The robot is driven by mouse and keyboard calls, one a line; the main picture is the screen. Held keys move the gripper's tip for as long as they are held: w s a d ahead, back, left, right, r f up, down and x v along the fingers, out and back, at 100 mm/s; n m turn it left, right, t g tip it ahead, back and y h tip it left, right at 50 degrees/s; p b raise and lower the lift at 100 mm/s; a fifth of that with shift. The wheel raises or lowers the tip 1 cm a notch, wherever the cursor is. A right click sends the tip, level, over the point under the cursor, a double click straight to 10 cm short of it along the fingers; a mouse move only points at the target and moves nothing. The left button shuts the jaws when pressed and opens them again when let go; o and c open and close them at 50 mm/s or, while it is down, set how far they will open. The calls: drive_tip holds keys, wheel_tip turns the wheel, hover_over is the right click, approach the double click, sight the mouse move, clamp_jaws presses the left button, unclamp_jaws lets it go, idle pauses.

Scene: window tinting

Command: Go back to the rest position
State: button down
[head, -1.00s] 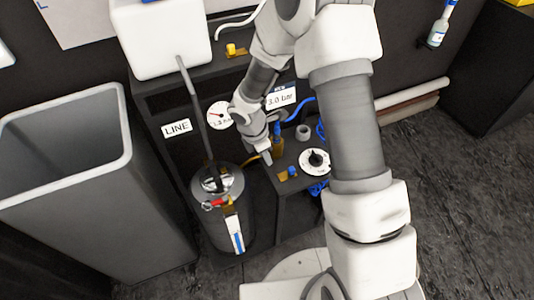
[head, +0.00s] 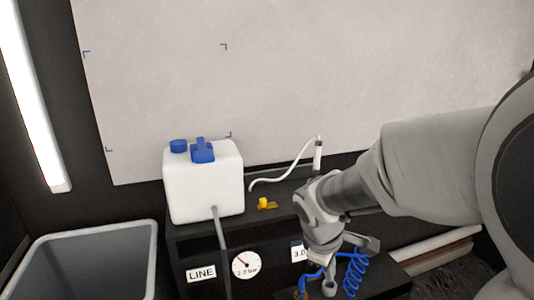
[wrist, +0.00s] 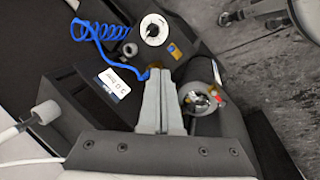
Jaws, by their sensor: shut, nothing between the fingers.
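My gripper (wrist: 160,75) is shut and empty in the wrist view, its fingers together and pointing down past the dark cabinet. In the head view my arm reaches in from the right and bends down at the wrist; the gripper (head: 329,287) is low near the bottom edge, by a blue coiled hose (head: 355,272). Whether it touches anything there I cannot tell. In the wrist view the fingers lie between the cabinet's "3.0 bar" display (wrist: 119,82) and a pressure tank (wrist: 197,102) with a shiny top.
A white jug (head: 203,185) with blue caps stands on the dark cabinet, above a round gauge (head: 245,265). A yellow valve (head: 266,204) is beside it. A grey bin (head: 85,262) stands at left. A box with a white dial (wrist: 154,29) lies ahead of the fingertips.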

drive_tip(key=s+r+m+t+y+p, duration=0.2)
drive_tip(key=s+r+m+t+p, duration=0.1)
drive_tip(key=s+r+m, duration=0.8)
drive_tip(key=s+r, duration=0.4)
drive_tip(key=shift+d+r+y+p, duration=0.25)
drive_tip(key=shift+d+y+p, duration=0.1)
drive_tip(key=shift+d+y, duration=0.05)
